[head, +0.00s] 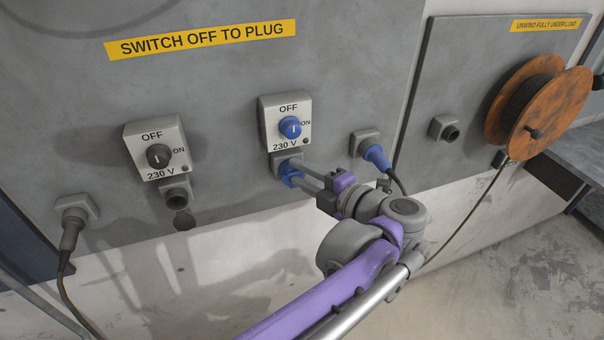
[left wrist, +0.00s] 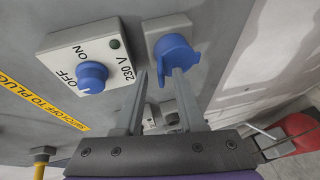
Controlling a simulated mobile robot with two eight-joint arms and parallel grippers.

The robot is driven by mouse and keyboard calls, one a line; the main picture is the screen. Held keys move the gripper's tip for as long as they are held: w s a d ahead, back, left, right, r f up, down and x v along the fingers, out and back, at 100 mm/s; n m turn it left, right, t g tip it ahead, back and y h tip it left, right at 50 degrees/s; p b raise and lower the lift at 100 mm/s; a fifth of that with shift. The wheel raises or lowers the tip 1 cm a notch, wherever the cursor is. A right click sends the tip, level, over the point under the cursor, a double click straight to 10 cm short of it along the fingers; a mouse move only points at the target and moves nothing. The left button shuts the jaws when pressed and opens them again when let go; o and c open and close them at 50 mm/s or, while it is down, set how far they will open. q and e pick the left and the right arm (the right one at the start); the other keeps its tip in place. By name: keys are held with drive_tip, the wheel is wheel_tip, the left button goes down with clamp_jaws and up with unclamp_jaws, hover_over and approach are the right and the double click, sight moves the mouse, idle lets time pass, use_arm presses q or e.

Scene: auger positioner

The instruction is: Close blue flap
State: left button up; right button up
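The blue flap (head: 287,181) is at the grey socket box under the right-hand switch with the blue knob. It also shows in the left wrist view (left wrist: 173,52) as a rounded blue cover with a tab, at the socket box. I cannot tell whether it is fully seated. My left gripper (head: 300,174) is at the flap, its fingers pointing toward the panel. One fingertip overlaps the flap's lower edge; contact is unclear. My right gripper is not in view.
The blue-knob switch (head: 289,127) is just above the socket. A blue plug (head: 376,156) with a cable sits close to its right. A black-knob switch (head: 158,156) and an orange cable reel (head: 530,105) are farther away. The wall below is clear.

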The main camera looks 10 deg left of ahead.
use_arm(q)
drive_tip(key=v, duration=1)
drive_tip(key=shift+s+d, duration=0.2)
drive_tip(key=shift+d, duration=0.15)
drive_tip(key=shift+r, duration=0.15)
